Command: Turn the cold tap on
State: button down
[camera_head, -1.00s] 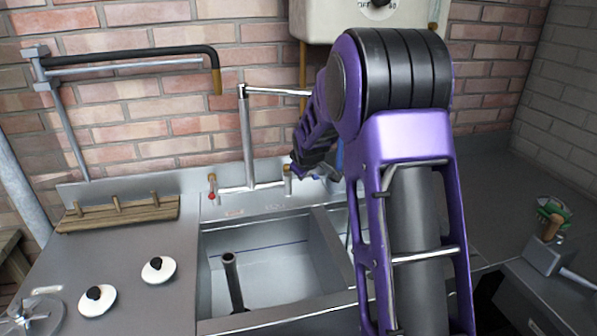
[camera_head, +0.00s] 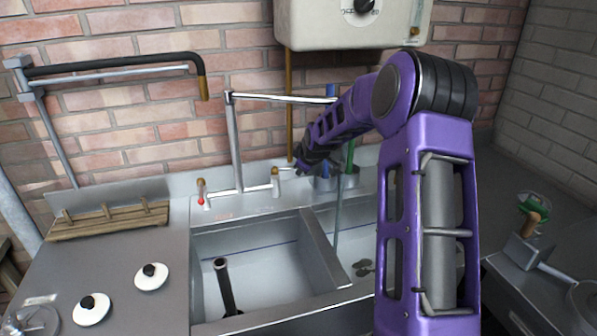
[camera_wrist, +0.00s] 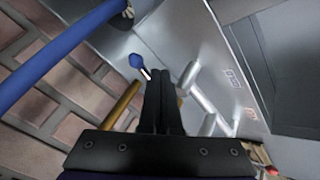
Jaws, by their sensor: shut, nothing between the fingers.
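The cold tap (camera_head: 276,182) stands at the right end of the mixer's crossbar behind the sink. In the wrist view its blue-tipped lever (camera_wrist: 137,61) points away just beyond my fingertips; I cannot tell whether they touch. The hot tap (camera_head: 201,192) with a red tip is at the left end. It also shows in part at the lower right of the wrist view (camera_wrist: 271,171). My gripper (camera_wrist: 160,73) is shut and empty, fingers together. In the head view the gripper (camera_head: 299,169) is small and dark, just right of the cold tap.
The tall spout (camera_head: 234,140) rises between the taps and bends right. Metal pots (camera_head: 326,183) holding blue and green handles stand right of the gripper. A copper pipe (camera_head: 289,100) runs down the brick wall behind. The sink basin (camera_head: 265,262) lies open in front.

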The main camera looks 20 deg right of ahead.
jog(key=shift+w+d+r, duration=0.2)
jog(key=shift+w+d, duration=0.1)
dwell(0.5)
